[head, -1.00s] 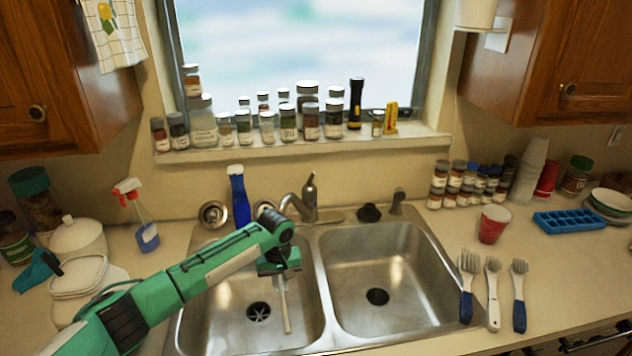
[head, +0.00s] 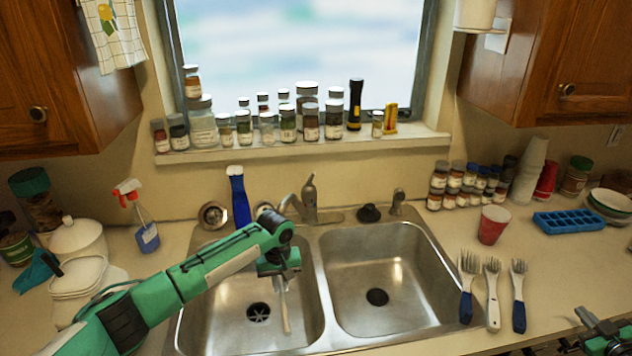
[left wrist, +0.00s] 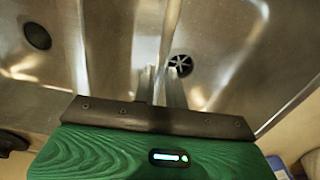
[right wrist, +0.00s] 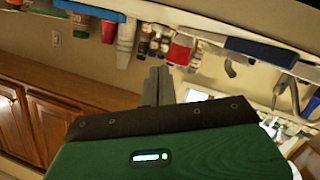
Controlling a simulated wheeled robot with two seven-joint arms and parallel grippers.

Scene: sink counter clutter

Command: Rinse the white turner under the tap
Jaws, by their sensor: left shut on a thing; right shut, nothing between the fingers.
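The white turner (head: 285,310) hangs down from my left gripper (head: 281,277) over the left sink basin, its lower end near the drain. My left gripper is shut on it; in the left wrist view the pale turner (left wrist: 169,32) runs out from between the fingers (left wrist: 160,88). The tap (head: 309,198) stands behind the gripper, at the back of the sink. I cannot make out any water running. My right gripper (head: 588,320) is at the bottom right corner, shut and empty; its closed fingers show in the right wrist view (right wrist: 158,86).
Three utensils (head: 493,295) lie on the counter right of the sink. A red cup (head: 493,224) and a blue ice tray (head: 569,222) stand behind them. The right basin (head: 385,265) is empty.

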